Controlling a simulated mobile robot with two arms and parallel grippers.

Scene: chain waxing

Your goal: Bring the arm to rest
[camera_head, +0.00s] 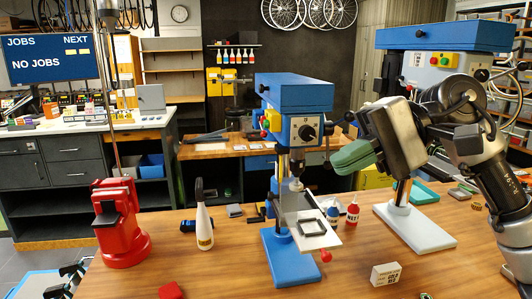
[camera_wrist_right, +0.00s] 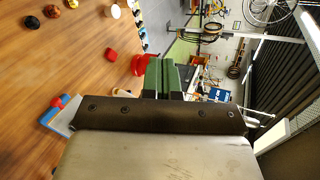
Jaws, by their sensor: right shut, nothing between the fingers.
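My right arm comes in from the right in the head view. Its gripper (camera_head: 355,156) is raised above the workbench, right of the blue drill press (camera_head: 290,95) and in front of the white-based drill press (camera_head: 415,228). The green fingers are closed together with nothing held between them. They also show shut in the right wrist view (camera_wrist_right: 163,77), pointing away from the wrist. I cannot make out my left gripper in the head view.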

